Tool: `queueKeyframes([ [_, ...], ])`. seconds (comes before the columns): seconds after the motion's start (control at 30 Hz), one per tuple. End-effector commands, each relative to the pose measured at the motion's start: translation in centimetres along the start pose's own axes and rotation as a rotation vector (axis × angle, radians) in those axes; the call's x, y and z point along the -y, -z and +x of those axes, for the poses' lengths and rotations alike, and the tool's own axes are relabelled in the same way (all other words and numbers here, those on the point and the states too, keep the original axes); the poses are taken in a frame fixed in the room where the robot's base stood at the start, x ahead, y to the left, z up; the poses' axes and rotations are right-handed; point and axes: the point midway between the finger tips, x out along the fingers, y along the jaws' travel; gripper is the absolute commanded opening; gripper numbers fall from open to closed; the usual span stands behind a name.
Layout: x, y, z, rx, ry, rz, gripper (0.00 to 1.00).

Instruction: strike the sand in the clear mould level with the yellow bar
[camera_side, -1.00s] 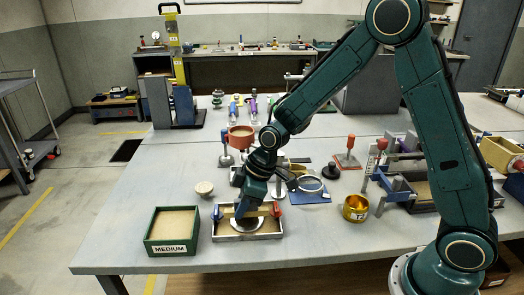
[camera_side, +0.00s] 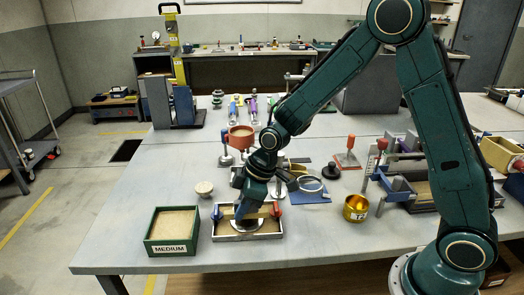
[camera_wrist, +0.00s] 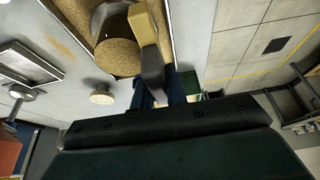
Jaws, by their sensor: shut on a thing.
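The yellow bar (camera_wrist: 144,24) shows in the wrist view, held by my gripper (camera_wrist: 152,70), whose jaws are shut on it. It lies across the edge of the round mould (camera_wrist: 110,18), beside a round patch of sand (camera_wrist: 117,57). I cannot tell from these frames whether the bar touches the sand. In the side view my gripper (camera_side: 243,211) is low over the metal tray (camera_side: 248,238). There it hides most of the mould and bar.
A green MEDIUM box of sand (camera_side: 171,231) stands left of the tray. A gold cup (camera_side: 355,208) and a blue plate with a ring (camera_side: 310,190) are to the right. The table front left is clear.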

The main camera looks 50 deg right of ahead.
Motion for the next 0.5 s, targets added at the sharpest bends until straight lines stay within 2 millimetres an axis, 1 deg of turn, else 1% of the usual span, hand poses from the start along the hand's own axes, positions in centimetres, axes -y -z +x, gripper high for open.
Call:
queueKeyframes([
  [0.17,0.0,0.1,-0.2,0.001,0.001,0.0,0.0],
  [0.5,0.0,0.8,-1.9,-0.001,0.0,0.0,0.0],
])
